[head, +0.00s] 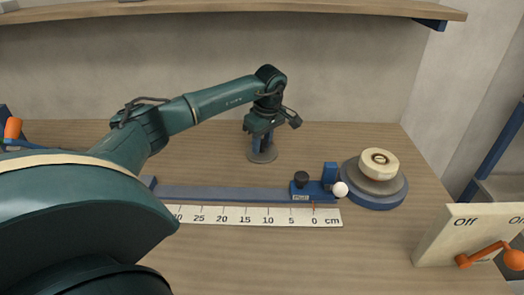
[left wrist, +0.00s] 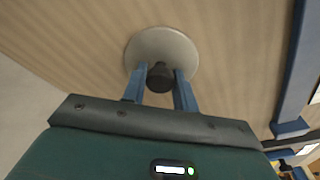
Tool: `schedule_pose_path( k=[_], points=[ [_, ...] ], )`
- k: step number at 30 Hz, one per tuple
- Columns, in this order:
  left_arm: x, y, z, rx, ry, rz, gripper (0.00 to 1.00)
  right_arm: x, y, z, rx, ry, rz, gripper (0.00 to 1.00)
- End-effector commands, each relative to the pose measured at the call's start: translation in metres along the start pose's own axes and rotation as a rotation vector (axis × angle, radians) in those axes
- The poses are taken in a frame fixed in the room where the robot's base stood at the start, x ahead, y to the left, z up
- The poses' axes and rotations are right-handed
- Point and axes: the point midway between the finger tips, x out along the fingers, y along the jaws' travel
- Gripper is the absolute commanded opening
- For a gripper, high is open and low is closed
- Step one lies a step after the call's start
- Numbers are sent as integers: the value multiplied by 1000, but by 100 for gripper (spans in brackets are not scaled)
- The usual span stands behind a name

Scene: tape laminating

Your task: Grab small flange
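The small flange is a round grey disk (head: 262,157) with a dark knob, in the middle of the table in the head view. The left wrist view shows its pale disk (left wrist: 178,46) beyond my fingers. My left gripper (head: 262,145) points down over it. In the left wrist view, the two blue fingers (left wrist: 160,80) stand on either side of the dark knob, which fills the narrow gap between them. The gripper looks shut on the knob. The disk appears to be on or close to the table. My right gripper is not in view.
A blue rail with a slider (head: 302,180) and a white cm ruler (head: 260,215) lie in front. A round blue-based stand (head: 375,201) carries a cream roll (head: 378,163) at right. An Off/On switch box (head: 460,232) is front right. A wooden shelf (head: 230,10) hangs above.

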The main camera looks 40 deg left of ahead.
Motion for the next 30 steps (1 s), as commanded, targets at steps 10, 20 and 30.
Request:
schedule_pose_path(
  k=[10,20,30],
  points=[
    [-1,0,0,0,0,1,1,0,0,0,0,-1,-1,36],
    [-17,1,-3,-1,0,5,1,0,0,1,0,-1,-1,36],
    [-82,1,-12,-1,0,5,1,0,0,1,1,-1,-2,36]
  ],
)
